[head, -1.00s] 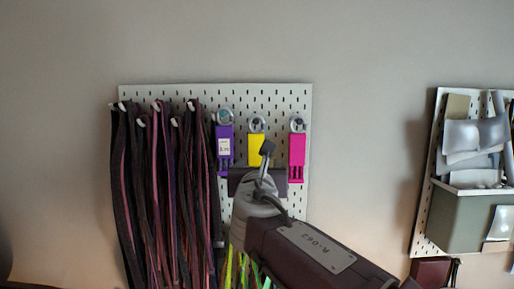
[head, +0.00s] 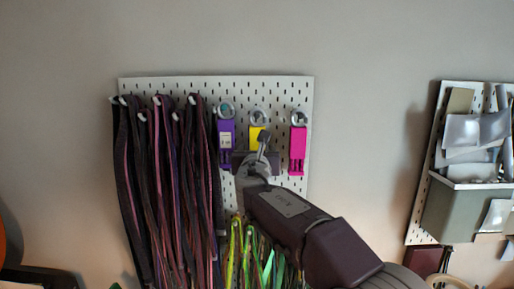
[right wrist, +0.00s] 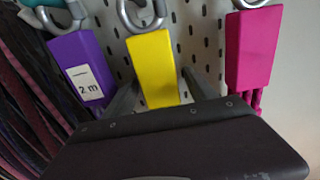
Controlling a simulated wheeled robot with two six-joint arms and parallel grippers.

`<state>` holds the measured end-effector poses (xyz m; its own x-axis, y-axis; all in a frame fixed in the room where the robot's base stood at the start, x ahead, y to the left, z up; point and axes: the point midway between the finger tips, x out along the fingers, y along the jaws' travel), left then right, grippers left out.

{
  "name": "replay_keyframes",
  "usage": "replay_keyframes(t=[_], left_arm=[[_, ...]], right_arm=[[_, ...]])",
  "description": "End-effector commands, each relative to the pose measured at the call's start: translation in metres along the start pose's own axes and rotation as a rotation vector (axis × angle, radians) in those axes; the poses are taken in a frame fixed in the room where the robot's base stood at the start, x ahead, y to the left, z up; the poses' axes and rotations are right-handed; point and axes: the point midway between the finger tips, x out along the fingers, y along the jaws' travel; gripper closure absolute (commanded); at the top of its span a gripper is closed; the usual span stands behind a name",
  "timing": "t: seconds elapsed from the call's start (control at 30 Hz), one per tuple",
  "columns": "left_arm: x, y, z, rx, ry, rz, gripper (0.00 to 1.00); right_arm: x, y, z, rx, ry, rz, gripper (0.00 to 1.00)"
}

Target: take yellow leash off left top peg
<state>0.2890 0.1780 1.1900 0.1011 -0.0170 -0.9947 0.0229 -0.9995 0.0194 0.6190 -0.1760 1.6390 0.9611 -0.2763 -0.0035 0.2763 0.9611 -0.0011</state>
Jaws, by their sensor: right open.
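The yellow leash piece (head: 255,136) hangs from a ring on a top peg, between a purple piece (head: 226,132) and a magenta piece (head: 298,146). In the head view my right gripper (head: 261,147) covers its lower part. In the right wrist view the yellow piece (right wrist: 153,66) hangs upright, and my right gripper (right wrist: 161,92) is open with one finger on each side of its lower end. I cannot tell whether the fingers touch it. The tip of the peg is hard to make out. My left gripper is not in view.
Dark and pink cords (head: 165,190) hang close on the left of the white pegboard (head: 215,86). Yellow and green cords (head: 238,255) hang below my right gripper. A second board with a grey bin (head: 455,212) is at the far right. Bare wall lies between.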

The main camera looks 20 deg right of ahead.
Motion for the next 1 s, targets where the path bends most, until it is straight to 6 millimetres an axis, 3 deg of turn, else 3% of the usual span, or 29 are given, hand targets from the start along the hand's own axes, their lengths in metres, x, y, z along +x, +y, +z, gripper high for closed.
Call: replay_keyframes(t=[0.1,0.13,0.3,0.37,0.63,0.77,1.0], left_arm=[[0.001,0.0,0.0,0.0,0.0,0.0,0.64],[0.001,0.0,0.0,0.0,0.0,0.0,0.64],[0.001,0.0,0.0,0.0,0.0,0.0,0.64],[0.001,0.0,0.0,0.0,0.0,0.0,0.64],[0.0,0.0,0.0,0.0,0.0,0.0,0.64],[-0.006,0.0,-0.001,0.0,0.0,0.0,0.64],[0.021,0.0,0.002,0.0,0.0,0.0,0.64]], right_arm=[[-0.001,0.0,0.0,0.0,-0.001,0.0,0.35],[-0.001,0.0,0.0,0.0,-0.001,0.0,0.4],[-0.001,0.0,0.0,0.0,-0.001,0.0,0.88],[-0.001,0.0,0.0,0.0,-0.001,0.0,1.0],[-0.001,0.0,0.003,0.001,-0.003,0.0,1.0],[-0.001,0.0,0.016,0.002,-0.004,0.0,1.0],[-0.051,0.001,0.011,0.003,-0.005,0.005,1.0]])
